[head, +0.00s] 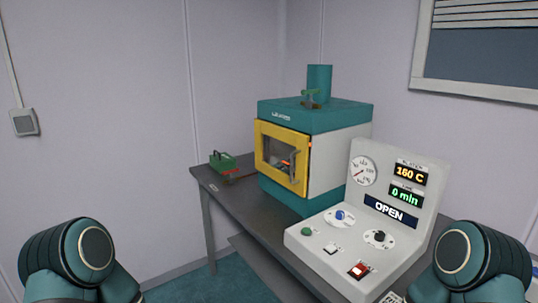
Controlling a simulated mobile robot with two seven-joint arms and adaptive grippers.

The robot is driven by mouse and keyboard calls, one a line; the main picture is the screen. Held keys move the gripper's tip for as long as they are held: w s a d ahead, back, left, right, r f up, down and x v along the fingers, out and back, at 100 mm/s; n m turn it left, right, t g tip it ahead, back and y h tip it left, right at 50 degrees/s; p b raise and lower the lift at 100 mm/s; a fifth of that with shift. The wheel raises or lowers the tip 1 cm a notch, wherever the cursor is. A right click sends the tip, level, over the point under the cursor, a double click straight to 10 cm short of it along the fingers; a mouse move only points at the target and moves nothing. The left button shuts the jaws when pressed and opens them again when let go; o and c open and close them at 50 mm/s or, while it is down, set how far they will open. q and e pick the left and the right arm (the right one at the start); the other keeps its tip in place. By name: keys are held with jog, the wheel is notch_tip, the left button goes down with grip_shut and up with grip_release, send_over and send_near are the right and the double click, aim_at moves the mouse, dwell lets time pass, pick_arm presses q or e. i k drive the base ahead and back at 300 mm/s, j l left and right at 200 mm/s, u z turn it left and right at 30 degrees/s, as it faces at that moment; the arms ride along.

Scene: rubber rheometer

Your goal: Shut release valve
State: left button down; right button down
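The rheometer (337,152) is a teal and grey cabinet with a yellow-framed door (268,150) and a window in it. A small green fitting with a crosswise handle (312,95) sits on its top, in front of a teal cylinder (320,80). It looks like a valve, but I cannot tell for sure that it is the release valve or how it is set. The control panel (320,240) shows "OPEN" on a display (390,212). Parts of both my arms show at the lower corners; neither gripper is in view.
The panel has a dial gauge (363,171), a blue knob (340,215), a black knob (379,236), a green button (306,231) and a red switch (358,271). A green object with red parts (222,162) lies on the dark table (229,191), left of the cabinet.

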aim_at(224, 173)
jog(key=i+j+u, duration=0.1)
jog(key=i+j, duration=0.25)
jog(key=i, duration=0.15)
jog(key=i+j+u, duration=0.1)
jog(key=i+j, duration=0.25)
jog(key=i, duration=0.15)
jog(key=i+j+u, duration=0.1)
jog(key=i+j, duration=0.2)
jog(key=i, duration=0.2)
jog(key=i+j+u, duration=0.1)
jog(key=i+j, duration=0.15)
jog(key=i, duration=0.25)
jog(key=i+j, duration=0.2)
jog(key=i, duration=0.35)
jog(key=j+u, duration=0.05)
